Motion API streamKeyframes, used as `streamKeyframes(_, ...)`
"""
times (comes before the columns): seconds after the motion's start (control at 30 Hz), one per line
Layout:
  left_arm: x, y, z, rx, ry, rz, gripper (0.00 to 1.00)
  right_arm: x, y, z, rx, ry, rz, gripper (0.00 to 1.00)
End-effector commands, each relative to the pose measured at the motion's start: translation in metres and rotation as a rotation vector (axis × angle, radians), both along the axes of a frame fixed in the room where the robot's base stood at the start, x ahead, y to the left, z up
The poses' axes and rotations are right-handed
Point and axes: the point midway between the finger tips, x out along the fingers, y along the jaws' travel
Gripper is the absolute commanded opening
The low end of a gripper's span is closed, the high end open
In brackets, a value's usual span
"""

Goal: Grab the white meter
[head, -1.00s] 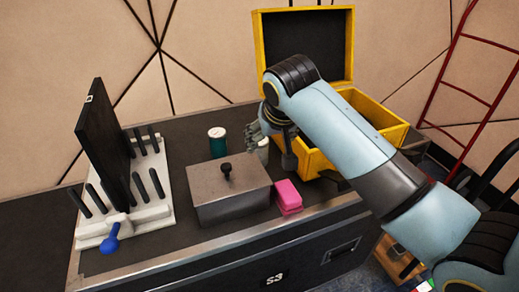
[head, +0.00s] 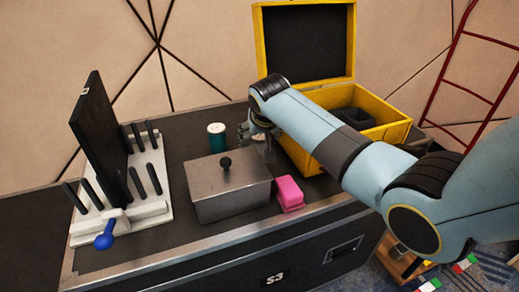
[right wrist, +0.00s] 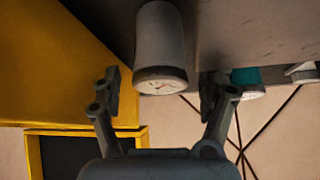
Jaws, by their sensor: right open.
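The white meter (right wrist: 160,40) is a white cylinder with a dial face on its end, at the top middle of the right wrist view. In the head view it is mostly hidden behind my right gripper (head: 257,138), between the metal box and the yellow case. In the right wrist view my right gripper (right wrist: 160,92) is open, with one finger on each side of the meter's dial end. Gaps show between the fingers and the meter, and nothing is held. My left gripper is not in view.
A grey lidded metal box (head: 232,195) and pink block (head: 289,192) stand in front. A teal cylinder (head: 217,140) is to the left. The open yellow case (head: 375,105) is on the right. A white rack (head: 150,190) with black rods stands at left.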

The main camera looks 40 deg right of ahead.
Motion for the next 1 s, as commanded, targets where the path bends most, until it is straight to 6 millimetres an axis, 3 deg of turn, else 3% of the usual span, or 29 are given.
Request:
streamKeyframes(0.2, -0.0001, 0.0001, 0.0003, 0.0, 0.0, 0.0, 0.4, 0.0005, -0.0001, 0.0005, 0.0, -0.001, 0.001, 0.76)
streamKeyframes(0.7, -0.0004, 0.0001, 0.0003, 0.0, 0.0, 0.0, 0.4, 0.0003, 0.0, 0.0004, 0.0, -0.001, 0.0, 0.1)
streamKeyframes(1.0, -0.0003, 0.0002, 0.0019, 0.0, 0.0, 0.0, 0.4, 0.0011, -0.0002, 0.0076, 0.0, -0.003, 0.001, 0.1)
